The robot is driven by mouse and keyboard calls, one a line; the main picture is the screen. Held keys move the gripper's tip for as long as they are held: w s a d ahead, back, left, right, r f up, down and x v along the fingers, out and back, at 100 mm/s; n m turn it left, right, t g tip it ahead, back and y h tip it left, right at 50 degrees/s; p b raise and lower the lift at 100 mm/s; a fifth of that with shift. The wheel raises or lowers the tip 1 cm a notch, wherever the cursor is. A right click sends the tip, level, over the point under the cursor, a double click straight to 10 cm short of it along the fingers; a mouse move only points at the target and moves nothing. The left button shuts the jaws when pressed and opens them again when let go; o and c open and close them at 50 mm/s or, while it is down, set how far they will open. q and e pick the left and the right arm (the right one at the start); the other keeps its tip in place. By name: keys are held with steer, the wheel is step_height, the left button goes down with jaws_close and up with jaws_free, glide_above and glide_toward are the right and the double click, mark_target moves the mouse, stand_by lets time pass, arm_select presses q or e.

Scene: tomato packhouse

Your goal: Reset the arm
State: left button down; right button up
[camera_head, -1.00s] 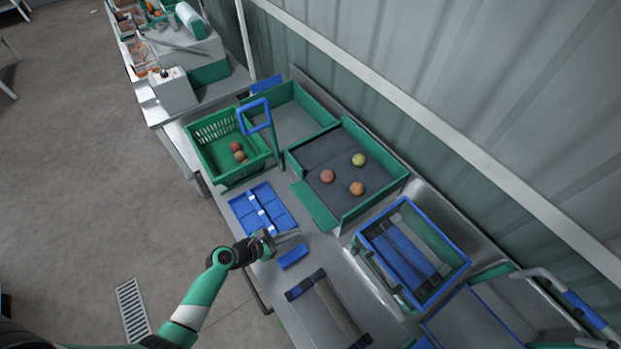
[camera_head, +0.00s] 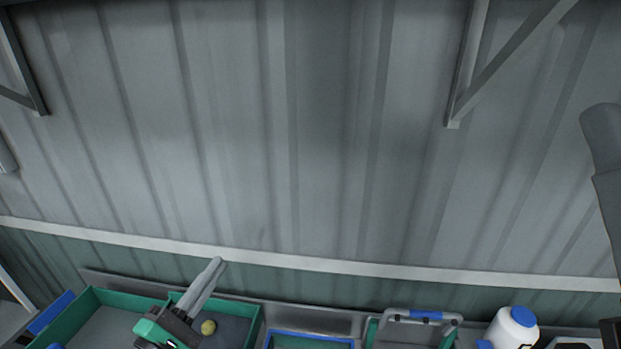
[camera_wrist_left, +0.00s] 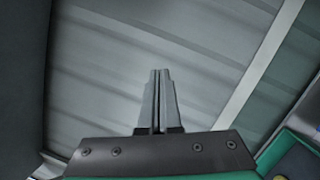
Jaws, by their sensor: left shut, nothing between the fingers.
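My left gripper (camera_head: 217,262) shows low and left of centre in the head view. Its two grey fingers are together, empty, and point up and to the right, in front of the wall. In the left wrist view the gripper (camera_wrist_left: 160,73) is shut, with nothing between the fingers and the wall beyond. My right gripper is not in view.
A green tray (camera_head: 255,328) with a yellow-green tomato (camera_head: 208,327) lies behind and below my left gripper. A blue-rimmed crate (camera_head: 310,334), a handled frame (camera_head: 420,316) and a white bottle (camera_head: 512,328) stand to the right. The ribbed wall (camera_head: 320,150) fills most of the view.

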arm_select(q)
steer(key=s+d+r+m+t+h+p, duration=0.1)
steer(key=s+d+r+m, duration=0.15)
steer(key=r, duration=0.55)
steer(key=s+d+r+m+t, duration=0.15)
steer(key=r+m, duration=0.25)
steer(key=r, duration=0.4)
steer(key=s+a+r+m+t+y, duration=0.2)
steer(key=s+r+m+t, duration=0.1)
steer(key=s+r+m, duration=0.3)
steer(key=s+a+r+m+t+y, duration=0.2)
steer(key=s+r+m+t+y, duration=0.1)
steer(key=s+r+m, duration=0.3)
step_height(320, 180, up, 3)
steer(key=shift+s+a+f+m+y+p, duration=0.15)
steer(key=shift+a+m+y+p, duration=0.2)
steer(key=shift+m, duration=0.4)
step_height(320, 180, down, 30)
steer(key=b, duration=3)
steer(key=shift+f, duration=0.15)
